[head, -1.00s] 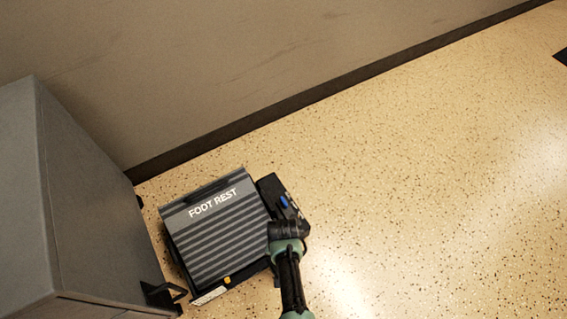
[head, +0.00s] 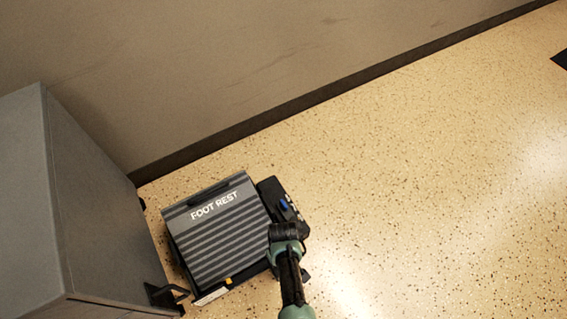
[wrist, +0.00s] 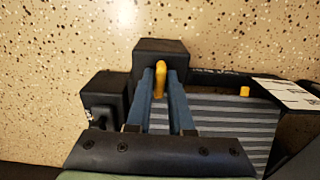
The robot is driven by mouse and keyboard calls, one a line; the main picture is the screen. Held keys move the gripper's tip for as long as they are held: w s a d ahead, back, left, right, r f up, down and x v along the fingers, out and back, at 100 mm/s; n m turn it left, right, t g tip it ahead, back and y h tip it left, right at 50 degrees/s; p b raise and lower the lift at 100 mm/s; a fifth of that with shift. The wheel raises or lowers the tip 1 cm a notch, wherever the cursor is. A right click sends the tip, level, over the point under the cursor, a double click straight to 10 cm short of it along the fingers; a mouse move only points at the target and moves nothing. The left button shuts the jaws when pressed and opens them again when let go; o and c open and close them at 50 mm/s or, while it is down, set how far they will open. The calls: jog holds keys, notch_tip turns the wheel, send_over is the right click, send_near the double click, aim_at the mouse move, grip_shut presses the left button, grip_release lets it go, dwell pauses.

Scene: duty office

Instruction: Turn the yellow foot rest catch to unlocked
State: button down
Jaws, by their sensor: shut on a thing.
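The grey ribbed foot rest (head: 215,232) lies on the floor, with black housing along its right side. In the wrist view, the yellow catch (wrist: 160,82) stands against a black block (wrist: 160,52) beside the ribbed plate. It points roughly up and down in that picture. My gripper (wrist: 160,74) has its blue fingers on either side of the catch, shut on it. In the head view my wrist (head: 288,232) hides the catch and the fingertips, so its locked or unlocked setting cannot be read.
A grey cabinet (head: 95,210) stands close to the foot rest's left side. A wall with a dark skirting (head: 250,125) runs behind. A small yellow piece (wrist: 244,91) sits near a white label (wrist: 288,94) on the foot rest. Speckled floor (head: 430,200) is open to the right.

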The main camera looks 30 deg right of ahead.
dwell(0.3)
jog(key=c, duration=0.8)
grip_release()
notch_tip(320, 180, up, 13)
jog(key=p, duration=0.9)
jog(key=shift+p, duration=0.35)
